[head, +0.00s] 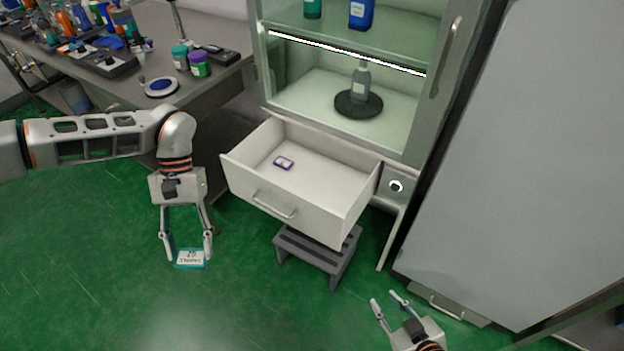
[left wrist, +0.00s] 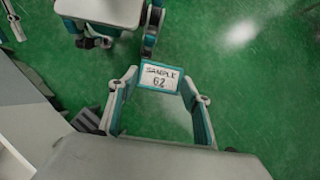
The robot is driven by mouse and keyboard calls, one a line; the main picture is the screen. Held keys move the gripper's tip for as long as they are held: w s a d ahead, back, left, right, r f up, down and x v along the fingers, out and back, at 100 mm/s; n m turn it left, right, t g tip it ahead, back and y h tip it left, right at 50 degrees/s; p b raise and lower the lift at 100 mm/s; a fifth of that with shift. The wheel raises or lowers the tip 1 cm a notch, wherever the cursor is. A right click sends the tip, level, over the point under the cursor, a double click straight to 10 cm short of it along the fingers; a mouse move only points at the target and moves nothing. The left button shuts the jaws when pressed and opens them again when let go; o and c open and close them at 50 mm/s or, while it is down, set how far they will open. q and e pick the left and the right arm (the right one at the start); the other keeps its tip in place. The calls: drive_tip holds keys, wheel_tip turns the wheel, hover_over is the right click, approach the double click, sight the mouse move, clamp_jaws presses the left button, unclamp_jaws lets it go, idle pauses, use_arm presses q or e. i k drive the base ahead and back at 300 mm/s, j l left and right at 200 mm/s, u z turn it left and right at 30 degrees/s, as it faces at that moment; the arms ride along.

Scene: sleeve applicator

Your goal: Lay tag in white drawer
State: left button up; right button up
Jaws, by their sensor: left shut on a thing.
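The tag is a white card with a teal border, marked "SAMPLE 62" in the left wrist view (left wrist: 160,77); it also shows in the head view (head: 190,258). My left gripper (head: 188,252) is shut on the tag and holds it above the green floor, left of and in front of the drawer. The white drawer (head: 290,213) is pulled open under the glass cabinet. A small purple-edged item (head: 284,163) lies inside on its floor. My right gripper (head: 385,302) is open and empty at the lower right, apart from the drawer.
A grey step stool (head: 318,254) stands below the drawer. The cabinet (head: 395,120) above holds a bottle (head: 360,82) on a dark round stand. A cluttered grey bench (head: 215,85) is at upper left. A large pale panel (head: 520,170) stands at right. Most of the drawer floor is bare.

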sight(308, 185)
drive_tip(key=i+l, duration=0.1)
drive_tip(key=l, duration=0.2)
drive_tip(key=i+l, duration=0.15)
drive_tip(key=l, duration=0.2)
drive_tip(key=i+l, duration=0.1)
drive_tip(key=l, duration=0.2)
drive_tip(key=i+l+u, duration=0.1)
drive_tip(key=l, duration=0.25)
